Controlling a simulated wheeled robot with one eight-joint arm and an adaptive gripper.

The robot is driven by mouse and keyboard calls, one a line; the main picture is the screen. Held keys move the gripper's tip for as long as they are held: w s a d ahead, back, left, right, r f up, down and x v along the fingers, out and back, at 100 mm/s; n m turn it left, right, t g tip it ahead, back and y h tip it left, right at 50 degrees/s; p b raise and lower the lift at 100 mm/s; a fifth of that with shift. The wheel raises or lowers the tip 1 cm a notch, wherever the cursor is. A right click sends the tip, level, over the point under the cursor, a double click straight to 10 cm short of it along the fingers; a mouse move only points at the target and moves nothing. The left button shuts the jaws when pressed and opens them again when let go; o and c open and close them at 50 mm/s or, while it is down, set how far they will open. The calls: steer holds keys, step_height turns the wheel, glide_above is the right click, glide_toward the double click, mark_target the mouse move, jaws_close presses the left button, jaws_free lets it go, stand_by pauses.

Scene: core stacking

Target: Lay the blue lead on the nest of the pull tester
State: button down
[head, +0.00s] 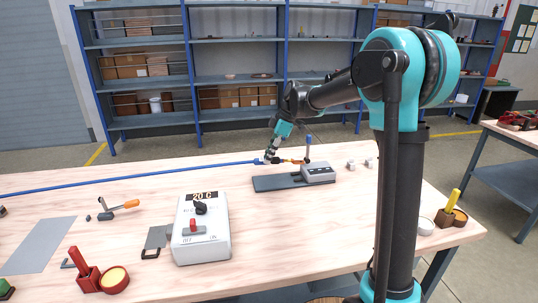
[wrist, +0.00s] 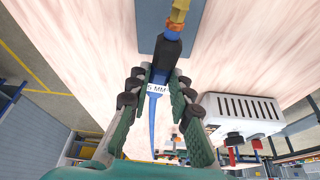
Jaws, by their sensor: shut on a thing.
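The blue lead (head: 130,176) runs in from the left edge of the head view to my gripper (head: 271,157). A blue ring and yellow tip (wrist: 177,14) point ahead, beyond the fingers. The pull tester (head: 318,172) is a grey box on a dark flat base (head: 270,184), with a blue-topped post behind it. The lead's end is over or beside the base; contact with the nest cannot be told.
A white control box (head: 202,232) reading "20 C" stands in front; it also shows in the wrist view (wrist: 240,112). An orange-handled tool (head: 124,206), a grey sheet (head: 40,245) and a red stand (head: 86,272) lie left. Small metal pieces (head: 352,164) sit right of the tester.

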steer(key=shift+s+r+n+g, duration=0.1)
steer(key=shift+r+n+g, duration=0.2)
steer(key=shift+n, duration=0.5)
steer(key=shift+f, duration=2.9)
steer(key=shift+f, duration=1.1)
steer(key=c, duration=1.3)
jaws_free()
step_height(320, 180, up, 10)
steer(key=shift+f, duration=0.1)
